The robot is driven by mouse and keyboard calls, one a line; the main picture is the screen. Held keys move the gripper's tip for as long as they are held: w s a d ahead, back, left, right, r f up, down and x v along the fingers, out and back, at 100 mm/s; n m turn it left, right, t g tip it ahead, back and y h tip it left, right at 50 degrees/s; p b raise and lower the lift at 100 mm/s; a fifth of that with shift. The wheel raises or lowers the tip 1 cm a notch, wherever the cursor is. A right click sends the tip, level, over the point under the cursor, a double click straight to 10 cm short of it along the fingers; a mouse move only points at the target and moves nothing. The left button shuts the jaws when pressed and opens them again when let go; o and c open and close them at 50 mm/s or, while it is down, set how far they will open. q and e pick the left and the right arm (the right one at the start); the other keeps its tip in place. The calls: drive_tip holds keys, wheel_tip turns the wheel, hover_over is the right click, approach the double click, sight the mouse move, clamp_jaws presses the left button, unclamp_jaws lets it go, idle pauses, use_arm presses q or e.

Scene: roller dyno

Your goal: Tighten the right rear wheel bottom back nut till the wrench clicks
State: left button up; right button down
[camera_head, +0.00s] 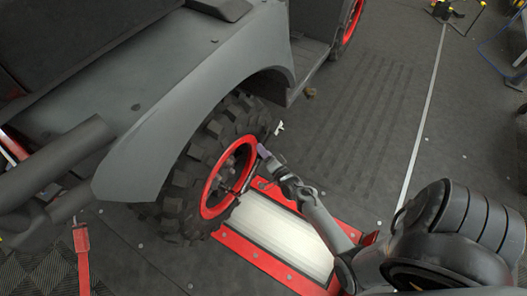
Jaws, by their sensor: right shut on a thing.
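The right rear wheel (183,178) has a chunky black tyre and a red rim (211,196), under the grey fender. My right gripper (266,158) is beside the outer face of the wheel, at the rim's right edge. It is shut on what looks like the wrench (246,178), a slim dark bar running down along the wheel face. My left gripper is not in view.
The wheel stands at a red-framed roller bed (268,232) with a pale roller. A small white piece (279,128) shows beside the tyre. A red upright part (82,255) stands at lower left. The dark floor right of the vehicle is mostly clear, with a pale line.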

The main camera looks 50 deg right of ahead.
drive_tip(key=shift+d+f+m, duration=0.25)
drive_tip(key=shift+f+m, duration=0.05)
drive_tip(key=shift+f, duration=0.3)
drive_tip(key=shift+d+f, duration=0.1)
drive_tip(key=shift+f, duration=0.1)
idle(1.0)
drive_tip(key=shift+f, duration=0.2)
drive_tip(key=shift+r, duration=0.15)
drive_tip(key=shift+a+r+n+p, duration=0.2)
drive_tip(key=shift+a+r+p, duration=0.05)
drive_tip(key=shift+r, duration=0.3)
drive_tip(key=shift+a+r+n+p, duration=0.2)
drive_tip(key=shift+r+p, duration=0.05)
drive_tip(key=shift+r, duration=0.25)
drive_tip(key=shift+r, duration=0.1)
idle(0.5)
